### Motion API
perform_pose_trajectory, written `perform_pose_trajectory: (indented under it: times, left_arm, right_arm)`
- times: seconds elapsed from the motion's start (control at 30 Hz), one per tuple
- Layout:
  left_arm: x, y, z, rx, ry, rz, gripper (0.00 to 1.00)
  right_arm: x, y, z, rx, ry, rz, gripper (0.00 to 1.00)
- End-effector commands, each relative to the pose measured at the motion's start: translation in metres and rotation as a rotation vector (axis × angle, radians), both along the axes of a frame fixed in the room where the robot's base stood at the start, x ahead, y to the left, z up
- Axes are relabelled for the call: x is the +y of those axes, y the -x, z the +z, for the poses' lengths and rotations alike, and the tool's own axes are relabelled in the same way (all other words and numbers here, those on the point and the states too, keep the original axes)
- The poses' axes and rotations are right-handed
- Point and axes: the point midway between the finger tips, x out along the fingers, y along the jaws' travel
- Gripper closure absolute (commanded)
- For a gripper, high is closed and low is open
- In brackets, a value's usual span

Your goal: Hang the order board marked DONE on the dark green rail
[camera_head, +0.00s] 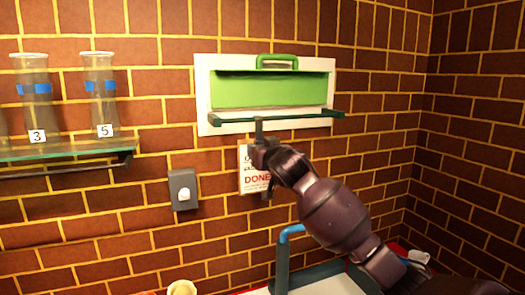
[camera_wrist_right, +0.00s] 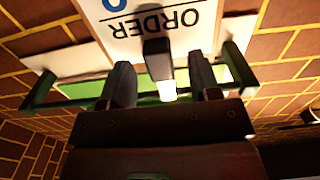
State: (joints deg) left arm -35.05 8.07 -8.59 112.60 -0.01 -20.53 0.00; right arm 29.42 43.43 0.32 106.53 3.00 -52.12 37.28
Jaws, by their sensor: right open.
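The order board (camera_head: 252,171), white with DONE in red, is upright below the dark green rail (camera_head: 226,121) in the head view. A dark hanger (camera_head: 259,126) rises from its top to the rail; I cannot tell whether its hook bears on the rail. My right gripper (camera_head: 262,152) is in front of the board's top and hides part of it. In the right wrist view the board (camera_wrist_right: 160,18) shows ORDER upside down. The hanger's dark block (camera_wrist_right: 157,58) is between the open fingers (camera_wrist_right: 160,72), with gaps on both sides. My left gripper is not in view.
A white wall panel with a bright green front (camera_head: 265,90) and green handle is behind the rail. A grey wall switch (camera_head: 183,190) is left of the board. A glass shelf (camera_head: 60,152) holds vases at left.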

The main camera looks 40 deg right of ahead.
Motion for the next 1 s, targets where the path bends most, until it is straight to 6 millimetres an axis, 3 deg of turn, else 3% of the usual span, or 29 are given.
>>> perform_pose_trajectory:
  times: [0.27,0.73,1.0]
  left_arm:
    - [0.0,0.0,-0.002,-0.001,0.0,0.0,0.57]
    - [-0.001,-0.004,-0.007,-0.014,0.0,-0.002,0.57]
    - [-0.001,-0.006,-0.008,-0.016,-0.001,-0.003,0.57]
  right_arm:
    - [0.002,0.007,-0.001,0.0,0.0,0.001,0.43]
    - [0.019,0.079,-0.002,0.0,0.0,0.001,0.43]
    - [0.025,0.103,-0.001,0.0,-0.001,0.0,0.43]
